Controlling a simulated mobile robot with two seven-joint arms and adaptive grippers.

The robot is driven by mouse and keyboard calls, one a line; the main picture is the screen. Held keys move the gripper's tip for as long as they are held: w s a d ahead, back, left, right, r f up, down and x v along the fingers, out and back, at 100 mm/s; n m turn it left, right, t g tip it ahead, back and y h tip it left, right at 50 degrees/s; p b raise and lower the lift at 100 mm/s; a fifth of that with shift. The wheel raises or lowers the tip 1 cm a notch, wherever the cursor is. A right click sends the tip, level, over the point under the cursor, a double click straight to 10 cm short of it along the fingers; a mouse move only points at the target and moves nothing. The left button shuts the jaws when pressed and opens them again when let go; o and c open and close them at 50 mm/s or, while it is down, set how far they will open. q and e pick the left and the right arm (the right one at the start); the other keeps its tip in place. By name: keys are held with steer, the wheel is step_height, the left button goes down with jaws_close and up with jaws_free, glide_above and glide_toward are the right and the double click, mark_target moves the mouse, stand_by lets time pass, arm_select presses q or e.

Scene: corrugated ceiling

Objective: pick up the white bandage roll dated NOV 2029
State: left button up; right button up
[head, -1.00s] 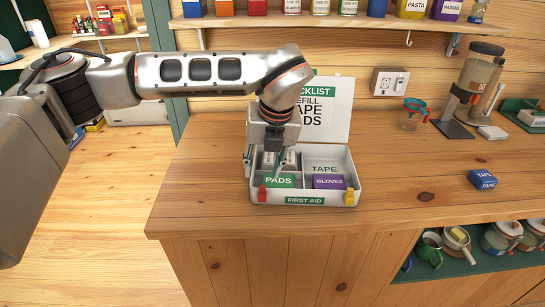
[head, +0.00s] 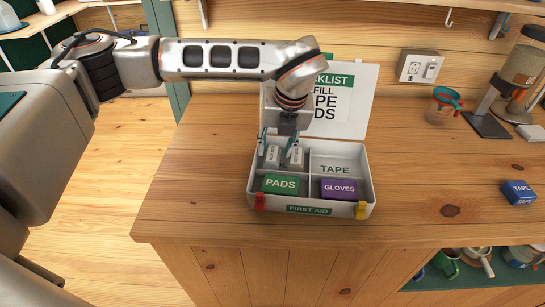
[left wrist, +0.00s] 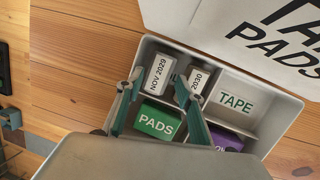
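The white bandage roll marked NOV 2029 (left wrist: 158,74) stands in the back left compartment of the first-aid box (head: 372,188). It also shows in the head view (head: 271,157). A second white roll (left wrist: 197,80), its label partly hidden and ending in 2030, stands to its right (head: 294,159). My left gripper (left wrist: 158,88) is open and points down over that compartment, also in the head view (head: 276,143). Its fingers appear on either side of the NOV 2029 roll, the right one overlapping the 2030 roll. Whether they touch either roll cannot be told. My right gripper is not in view.
Green PADS (head: 281,184) and purple GLOVES (head: 340,189) packs fill the front compartments. The TAPE compartment (head: 335,168) is empty. The open lid (head: 355,100) stands behind. A blue TAPE box (head: 518,193) lies at right on the otherwise clear counter front.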

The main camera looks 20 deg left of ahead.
mark_target(274, 154)
arm_select(q)
steer(key=shift+s+x, duration=0.2)
steer(key=shift+x, duration=1)
steer(key=shift+w+a+f, duration=0.1)
steer(key=shift+w+f, duration=0.1)
steer(key=shift+f, duration=0.3)
steer(key=c, duration=0.7)
steer(key=shift+o, duration=0.2)
